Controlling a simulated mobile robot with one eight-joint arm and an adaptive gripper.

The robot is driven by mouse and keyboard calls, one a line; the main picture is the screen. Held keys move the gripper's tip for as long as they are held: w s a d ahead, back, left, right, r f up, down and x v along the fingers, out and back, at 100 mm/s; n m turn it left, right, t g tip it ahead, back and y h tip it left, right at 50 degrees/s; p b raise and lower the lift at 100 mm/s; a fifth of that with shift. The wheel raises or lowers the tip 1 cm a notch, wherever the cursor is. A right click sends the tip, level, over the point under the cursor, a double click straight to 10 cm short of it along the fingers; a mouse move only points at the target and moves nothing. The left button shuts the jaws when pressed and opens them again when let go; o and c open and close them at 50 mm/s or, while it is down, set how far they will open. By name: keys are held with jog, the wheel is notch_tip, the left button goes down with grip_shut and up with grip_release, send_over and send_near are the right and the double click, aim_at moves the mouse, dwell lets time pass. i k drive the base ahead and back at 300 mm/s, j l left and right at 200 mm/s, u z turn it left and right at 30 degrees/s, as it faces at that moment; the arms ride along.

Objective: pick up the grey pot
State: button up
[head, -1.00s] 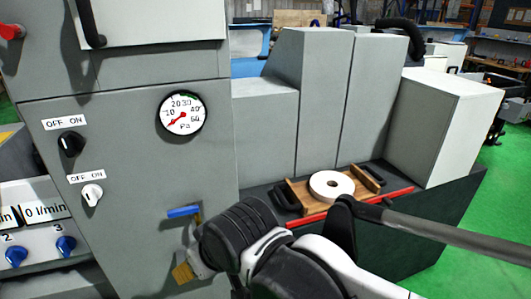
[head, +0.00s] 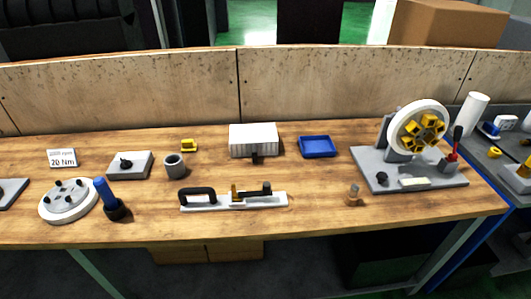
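A small grey pot (head: 175,167), round and open at the top with a dark inside, stands upright on the wooden workbench (head: 330,222), left of the middle. A grey block with a black knob (head: 130,164) is close to its left. A small yellow piece (head: 189,145) lies behind it and slightly right. My gripper is not in view.
A bar with a black handle (head: 234,200) lies front right of the pot. A blue tray (head: 317,146) and a wheel stand (head: 410,140) are farther right. Bare wood lies before the pot.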

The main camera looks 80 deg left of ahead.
aim_at(175, 166)
jog(key=u, duration=3.45)
jog(key=i+j+z, duration=0.2)
jog(key=z, duration=0.15)
jog(key=i+j+z, duration=0.15)
jog(key=j+z, duration=0.15)
jog(key=i+j+z, duration=0.1)
jog(key=j+z, duration=0.25)
jog(key=i+j+z, duration=0.1)
jog(key=j+z, duration=0.55)
jog(key=i+j, duration=0.05)
jog(key=j, duration=0.05)
